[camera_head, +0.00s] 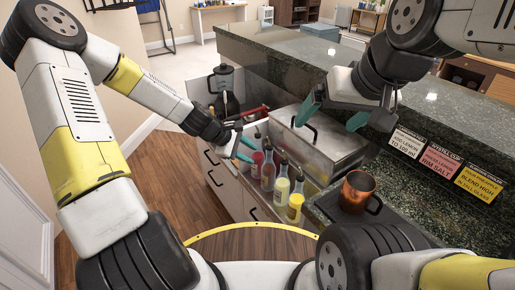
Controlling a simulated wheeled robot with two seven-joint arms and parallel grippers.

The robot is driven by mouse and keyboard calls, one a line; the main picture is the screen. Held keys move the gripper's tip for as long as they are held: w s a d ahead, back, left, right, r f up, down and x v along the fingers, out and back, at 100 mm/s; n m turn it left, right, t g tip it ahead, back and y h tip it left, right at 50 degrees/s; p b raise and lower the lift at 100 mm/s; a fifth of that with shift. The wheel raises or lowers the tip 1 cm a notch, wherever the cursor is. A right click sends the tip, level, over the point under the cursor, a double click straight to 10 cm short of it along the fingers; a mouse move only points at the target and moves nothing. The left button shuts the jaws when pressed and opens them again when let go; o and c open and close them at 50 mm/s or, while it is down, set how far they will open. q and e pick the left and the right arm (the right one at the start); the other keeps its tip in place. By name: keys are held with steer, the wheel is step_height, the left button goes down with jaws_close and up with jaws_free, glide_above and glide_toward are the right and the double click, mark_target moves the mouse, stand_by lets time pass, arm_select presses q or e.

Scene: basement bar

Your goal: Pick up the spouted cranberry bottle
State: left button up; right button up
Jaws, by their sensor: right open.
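Several spouted bottles stand in a row in the open well of the bar counter. A red bottle (268,173), which looks like the cranberry one, is toward the back of the row, with a paler pinkish bottle (256,165) just behind it and partly hidden. My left gripper (253,153) is just left of and above these two, its teal fingers apart with nothing visible between them. I cannot tell whether a finger touches a bottle. My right gripper (333,112) is open and empty above the steel lidded box, well right of the bottles.
Two yellow bottles (295,207) stand in front of the red one. The steel box (318,150) is to their right. A copper mug (357,192) stands on the counter at the lower right. A blender (223,85) is behind my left gripper. Three signs (440,160) line the raised bar.

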arm_select(q)
steer(key=w+d+f+n+t, duration=0.1)
steer(key=w+f+n, duration=0.2)
steer(key=w+n, duration=0.1)
steer(key=w+d+f+n+t+h, duration=0.1)
steer(key=w+f+n+t, duration=0.1)
steer(key=w+n, duration=0.3)
steer(key=w+d+f+n+t, duration=0.1)
steer(key=w+f+n, duration=0.3)
steer(key=w+n, duration=0.1)
steer(key=shift+w+t, duration=0.25)
steer(key=shift+t, duration=0.05)
steer(key=shift+c, duration=0.5)
jaws_close()
stand_by(0.6)
